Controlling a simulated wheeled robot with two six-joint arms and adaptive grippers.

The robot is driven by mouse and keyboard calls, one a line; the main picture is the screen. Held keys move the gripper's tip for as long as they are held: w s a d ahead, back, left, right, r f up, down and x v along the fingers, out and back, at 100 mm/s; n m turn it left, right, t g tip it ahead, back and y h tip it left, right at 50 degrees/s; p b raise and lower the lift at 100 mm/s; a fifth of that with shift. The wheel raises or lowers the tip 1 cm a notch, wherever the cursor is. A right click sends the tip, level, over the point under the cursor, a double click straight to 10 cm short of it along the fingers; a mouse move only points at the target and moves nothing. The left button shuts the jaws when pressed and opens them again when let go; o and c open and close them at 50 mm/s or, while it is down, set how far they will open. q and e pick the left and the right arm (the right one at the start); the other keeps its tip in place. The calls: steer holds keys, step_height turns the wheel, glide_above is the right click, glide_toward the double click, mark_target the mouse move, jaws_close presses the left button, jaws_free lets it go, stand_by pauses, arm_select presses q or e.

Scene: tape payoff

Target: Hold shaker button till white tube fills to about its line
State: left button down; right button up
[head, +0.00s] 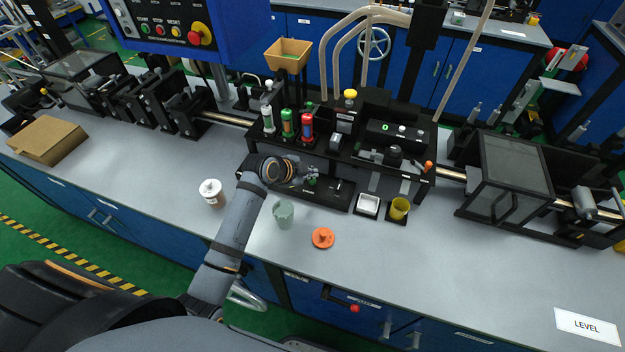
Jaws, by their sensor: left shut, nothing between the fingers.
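The white tube (267,119) stands upright at the left end of a row on the black machine, beside a green tube (287,123) and a red tube (307,126). Its line and fill level are too small to read. My left gripper (313,179) is shut and empty, low in front of the tubes at the black front base (338,193). The gripper hides part of this base. I cannot make out the shaker button or whether the fingertips touch it. My right gripper is out of view.
A white-lidded jar (212,193), a grey-green cup (284,214) and an orange lidded piece (323,238) stand on the bench near my left arm. A white tray (368,204) and yellow cup (399,208) sit to the right.

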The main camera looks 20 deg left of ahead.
mark_target(311, 182)
arm_select(q)
steer(key=shift+f, duration=0.4)
steer(key=shift+f+b, duration=0.35)
steer(key=shift+f, duration=0.15)
stand_by(0.5)
steer(key=shift+r, duration=0.1)
stand_by(1.8)
steer(key=shift+r+p, duration=0.8)
steer(key=shift+p, duration=0.15)
step_height(311, 182, up, 5)
steer(key=p, duration=0.5)
steer(key=shift+r, duration=0.15)
